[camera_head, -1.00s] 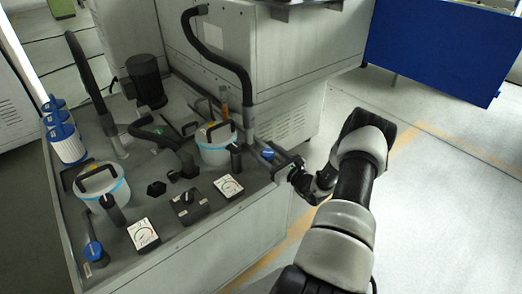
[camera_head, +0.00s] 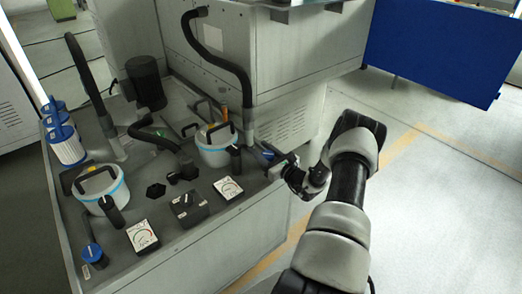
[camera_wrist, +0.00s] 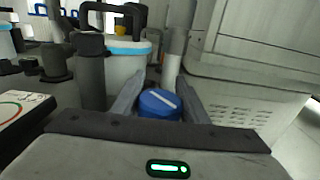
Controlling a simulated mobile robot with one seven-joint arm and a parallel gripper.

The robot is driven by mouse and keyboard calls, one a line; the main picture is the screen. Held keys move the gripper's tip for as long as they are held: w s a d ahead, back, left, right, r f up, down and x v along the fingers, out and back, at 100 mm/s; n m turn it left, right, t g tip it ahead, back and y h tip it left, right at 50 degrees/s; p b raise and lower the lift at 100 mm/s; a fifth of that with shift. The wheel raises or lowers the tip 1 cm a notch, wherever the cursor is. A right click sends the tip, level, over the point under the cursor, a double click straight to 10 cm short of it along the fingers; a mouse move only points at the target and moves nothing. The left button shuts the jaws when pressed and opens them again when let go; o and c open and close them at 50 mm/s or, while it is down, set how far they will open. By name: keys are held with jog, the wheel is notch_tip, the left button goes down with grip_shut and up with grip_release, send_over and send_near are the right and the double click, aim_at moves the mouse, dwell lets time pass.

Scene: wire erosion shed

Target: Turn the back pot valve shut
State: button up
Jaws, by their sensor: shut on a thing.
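The back pot valve is a blue round knob (camera_wrist: 158,103) with a white line across its top. In the wrist view it sits between the two grey fingers of my gripper (camera_wrist: 158,98), which is shut on it. The white line runs diagonally there. In the head view the knob (camera_head: 268,155) shows only as a small blue patch, partly hidden by my gripper (camera_head: 272,163). The back pot (camera_head: 214,152) is white with a blue band and black handle, just left of the valve. It also shows in the wrist view (camera_wrist: 125,65).
A front pot (camera_head: 103,190) has its own blue-topped valve (camera_head: 93,253) at the near left. Two dial gauges (camera_head: 228,188) (camera_head: 142,236) and a dark switch box (camera_head: 189,207) line the bench edge. A black hose (camera_head: 235,70) rises behind the back pot. Open floor lies right.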

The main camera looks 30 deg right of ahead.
jog(key=shift+m+h, duration=0.3)
jog(key=m+h+p, duration=0.2)
jog(key=h, duration=0.1)
jog(key=d+m+h+p, duration=0.1)
jog(key=m+h+p, duration=0.1)
jog(key=h, duration=0.1)
jog(key=shift+s+d+g+h, duration=0.1)
jog(key=shift+d+g+h, duration=0.05)
jog(key=shift+g+h, duration=0.2)
jog(key=shift+s+d+f+m+g+h+p, duration=0.1)
jog(key=shift+d+m+g+h+p, duration=0.25)
jog(key=shift+m+h, duration=0.5)
jog(key=shift+s+d+r+m+g+h+p, duration=0.15)
jog(key=shift+m+g+h+p, duration=0.45)
jog(key=shift+h, duration=0.45)
jog(key=shift+s+d+f+m+g+h+p, duration=0.1)
jog(key=shift+d+f+m+g+h+p, duration=0.1)
jog(key=shift+m+g+h+p, duration=0.55)
jog(key=shift+t+h+b, duration=0.25)
jog(key=shift+h+b, duration=0.05)
jog(key=o, duration=1.1)
jog(key=shift+c, duration=0.2)
jog(key=p+v, duration=0.2)
jog(key=v, duration=1.5)
